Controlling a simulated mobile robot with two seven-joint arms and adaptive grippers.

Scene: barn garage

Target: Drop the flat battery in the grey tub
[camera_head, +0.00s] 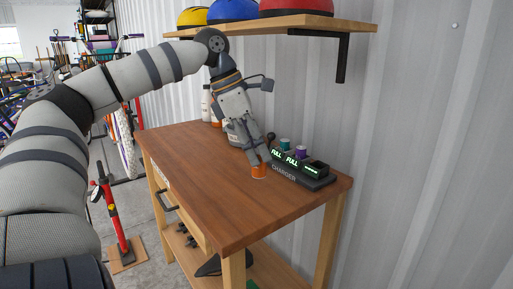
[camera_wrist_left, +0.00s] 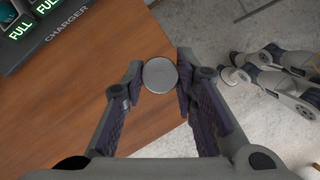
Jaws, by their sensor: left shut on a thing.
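My left gripper (camera_head: 256,160) points down over the workbench, shut on an orange battery (camera_head: 259,172). In the left wrist view the battery's round silver end (camera_wrist_left: 159,75) sits between the fingertips of the left gripper (camera_wrist_left: 160,82). The battery is upright, at or just above the bench top; I cannot tell if it touches. The black charger (camera_head: 300,174) is just right of it, with a teal battery (camera_head: 284,144) and a purple battery (camera_head: 300,151) behind screens reading FULL. Its third screen is too small to read. I cannot clearly make out a grey tub.
The wooden workbench (camera_head: 200,165) has clear room to the left and front. Bottles (camera_head: 206,103) stand at its back, partly behind my gripper. A wall shelf (camera_head: 290,24) with yellow, blue and red helmets hangs above. A red stand (camera_head: 115,215) is on the floor at left.

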